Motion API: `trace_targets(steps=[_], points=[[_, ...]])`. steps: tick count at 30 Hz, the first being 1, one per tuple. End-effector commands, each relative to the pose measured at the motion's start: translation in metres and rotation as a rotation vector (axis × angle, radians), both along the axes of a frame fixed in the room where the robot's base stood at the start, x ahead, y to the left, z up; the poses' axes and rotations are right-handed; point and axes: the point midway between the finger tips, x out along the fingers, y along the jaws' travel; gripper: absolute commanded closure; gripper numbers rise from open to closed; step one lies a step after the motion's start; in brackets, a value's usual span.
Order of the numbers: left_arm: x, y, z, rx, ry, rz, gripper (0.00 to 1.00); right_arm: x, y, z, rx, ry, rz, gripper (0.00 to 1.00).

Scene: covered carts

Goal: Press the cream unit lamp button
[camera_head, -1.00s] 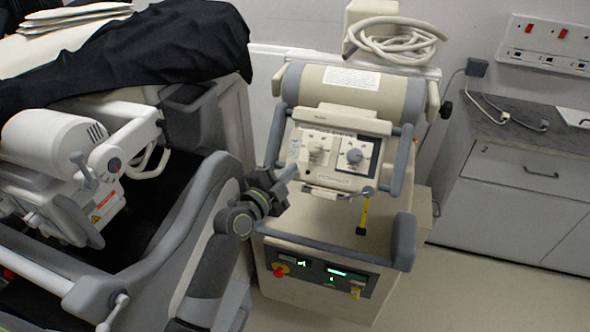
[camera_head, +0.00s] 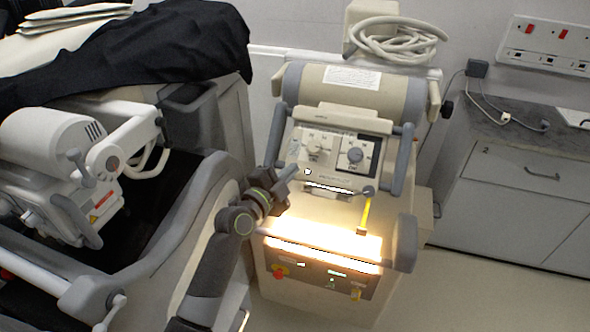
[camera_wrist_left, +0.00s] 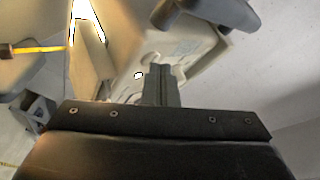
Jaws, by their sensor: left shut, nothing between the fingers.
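The cream unit (camera_head: 330,215) stands in the middle of the head view, with a control head carrying two dials on its front panel (camera_head: 330,150). A small white glowing spot, which looks like the lamp button (camera_head: 308,171), shows at the panel's lower left; it also shows in the left wrist view (camera_wrist_left: 138,75). A bright warm light falls on the unit's lower deck. My left gripper (camera_head: 289,172) is shut and empty, its tips just left of the glowing spot. In the wrist view its fingers (camera_wrist_left: 161,72) lie close beside the spot; contact cannot be told. My right gripper is not in view.
A second, grey-white unit (camera_head: 65,160) with a black cloth (camera_head: 160,55) stands at the left. A yellow-handled tag (camera_head: 366,212) hangs at the cream unit's right. A grey cabinet (camera_head: 520,185) stands at the right, with open floor in front.

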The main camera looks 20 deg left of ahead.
Motion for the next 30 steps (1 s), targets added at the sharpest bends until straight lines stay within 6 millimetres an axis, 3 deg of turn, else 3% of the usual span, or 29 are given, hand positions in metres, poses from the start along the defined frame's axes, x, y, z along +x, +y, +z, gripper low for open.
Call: trace_targets(steps=[30], points=[[-0.017, 0.001, 0.017, 0.0, 0.0, 0.0, 1.0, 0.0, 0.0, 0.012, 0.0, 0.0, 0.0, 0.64]])
